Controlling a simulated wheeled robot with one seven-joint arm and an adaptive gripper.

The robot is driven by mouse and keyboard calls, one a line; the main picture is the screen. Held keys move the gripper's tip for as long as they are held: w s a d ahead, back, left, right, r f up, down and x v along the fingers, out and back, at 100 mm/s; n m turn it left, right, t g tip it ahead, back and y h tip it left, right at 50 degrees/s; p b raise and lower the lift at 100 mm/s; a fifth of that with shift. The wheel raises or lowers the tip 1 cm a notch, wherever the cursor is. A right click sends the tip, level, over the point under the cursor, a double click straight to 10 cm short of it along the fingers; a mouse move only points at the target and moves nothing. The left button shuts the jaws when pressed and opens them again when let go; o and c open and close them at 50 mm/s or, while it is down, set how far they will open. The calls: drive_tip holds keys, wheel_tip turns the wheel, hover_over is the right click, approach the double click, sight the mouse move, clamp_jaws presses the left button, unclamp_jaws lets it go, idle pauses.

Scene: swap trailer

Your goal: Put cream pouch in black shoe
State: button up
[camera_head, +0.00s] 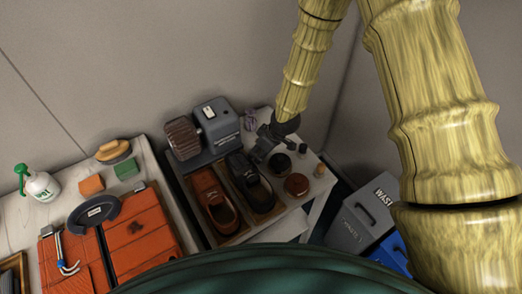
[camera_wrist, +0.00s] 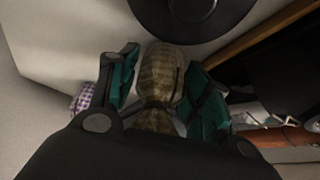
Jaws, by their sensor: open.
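The black shoe (camera_head: 255,190) lies in a wooden tray on the small table, right of a brown shoe (camera_head: 215,202). My gripper (camera_head: 264,146) is low over the table, behind and right of the black shoe. In the wrist view, my gripper's green-padded fingers (camera_wrist: 163,62) are open on either side of a tan-brown woven pouch (camera_wrist: 160,85) with a narrow neck, seemingly the cream pouch. Small gaps seem to show beside it; contact is hard to tell. This pouch is hidden by my gripper in the head view.
A purple checked pouch (camera_wrist: 82,98) lies left of my gripper in the wrist view. A dark round tin (camera_wrist: 188,8) is close beyond the fingers. A grey polishing machine (camera_head: 215,128) stands behind the shoes. A brown tin (camera_head: 297,185) sits near the table's right edge.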

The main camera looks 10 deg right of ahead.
drive_tip(key=b+v, duration=0.1)
drive_tip(key=v, duration=1.1)
drive_tip(key=shift+b, duration=0.4)
